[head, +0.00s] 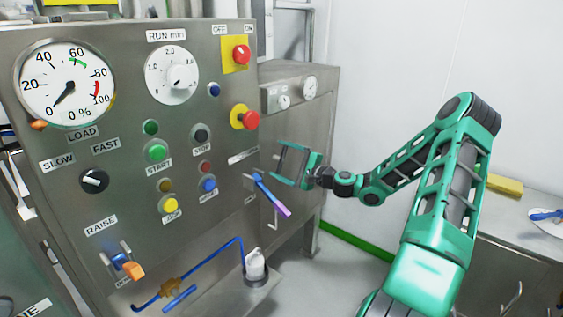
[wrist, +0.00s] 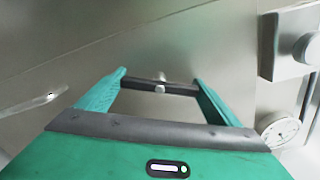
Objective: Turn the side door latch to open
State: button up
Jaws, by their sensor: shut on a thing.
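The side door latch (wrist: 176,88) is a dark bar with a small pale round piece at its middle, close against the grey metal side of the cabinet in the wrist view. My gripper (wrist: 160,84) has a green finger at each end of the bar and is shut on it. The bar looks level across the wrist picture. In the head view my gripper (head: 278,163) is at the cabinet's side face, just right of the control panel, and the latch is hard to make out between the fingers.
The control panel (head: 125,205) fills the left, with dials, buttons and a red knob (head: 251,121) near my gripper. A blue and purple lever (head: 272,195) sticks out just below my gripper. A small gauge (head: 310,87) is above it. A bench (head: 515,222) stands at right.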

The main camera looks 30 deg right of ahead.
jog(key=n, duration=0.5)
jog(key=shift+d+f, duration=0.1)
jog(key=shift+d, duration=0.1)
dwell(0.3)
jog(key=o, duration=0.9)
jog(key=shift+a, duration=0.1)
jog(key=v, duration=1)
jog(key=shift+s, duration=0.35)
